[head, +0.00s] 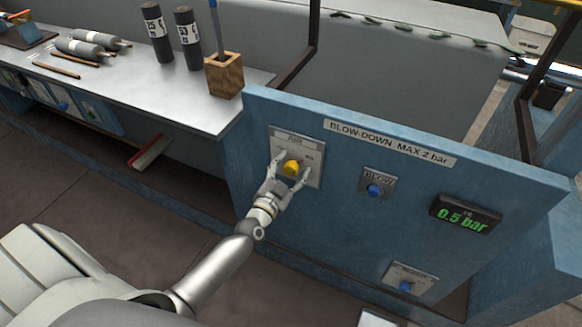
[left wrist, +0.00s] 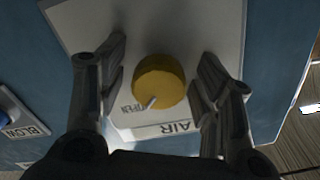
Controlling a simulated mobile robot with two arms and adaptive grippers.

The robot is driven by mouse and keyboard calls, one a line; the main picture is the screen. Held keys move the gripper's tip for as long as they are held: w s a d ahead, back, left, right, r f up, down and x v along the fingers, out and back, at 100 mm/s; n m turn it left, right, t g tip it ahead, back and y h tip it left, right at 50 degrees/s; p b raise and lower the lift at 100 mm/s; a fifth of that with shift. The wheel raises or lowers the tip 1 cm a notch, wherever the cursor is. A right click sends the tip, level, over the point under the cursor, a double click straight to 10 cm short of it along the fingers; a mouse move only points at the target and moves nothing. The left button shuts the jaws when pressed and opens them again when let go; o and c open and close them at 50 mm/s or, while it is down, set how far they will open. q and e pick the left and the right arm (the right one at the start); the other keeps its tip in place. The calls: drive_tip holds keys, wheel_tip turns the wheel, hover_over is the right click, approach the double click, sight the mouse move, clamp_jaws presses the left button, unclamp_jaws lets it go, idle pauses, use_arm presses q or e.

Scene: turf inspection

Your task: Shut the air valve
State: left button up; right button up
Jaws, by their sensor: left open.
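The air valve is a yellow round knob (head: 292,168) on a pale plate (head: 312,178) on the blue panel. In the left wrist view the yellow knob (left wrist: 160,84) has a pale pointer mark toward the word OPEN, and the plate (left wrist: 190,25) reads AIR. My left gripper (head: 289,172) is open, with one finger on each side of the knob. In the left wrist view both fingers (left wrist: 163,85) stand apart from the knob, with gaps on both sides. My right gripper is not in view.
The blue panel (head: 345,215) also bears a blue BLOW button (head: 375,190), another blue button (head: 405,286) below and a display (head: 465,215) reading 0.5 bar. A bench (head: 150,85) at left holds dark cylinders (head: 157,35) and a wooden block (head: 224,78).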

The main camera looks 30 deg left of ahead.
use_arm(q)
drive_tip(key=c, duration=1)
drive_tip(key=n, duration=0.4)
drive_tip(key=shift+n+p, duration=0.3)
drive_tip(key=n, duration=0.4)
drive_tip(key=shift+n, duration=0.3)
drive_tip(key=n, duration=0.4)
drive_tip(key=shift+d+n, duration=0.1)
drive_tip(key=shift+n, duration=0.2)
drive_tip(key=shift+r+n+b, duration=0.1)
drive_tip(key=shift+n+b, duration=0.35)
drive_tip(key=shift+n, duration=1.65)
drive_tip(key=shift+d, duration=0.1)
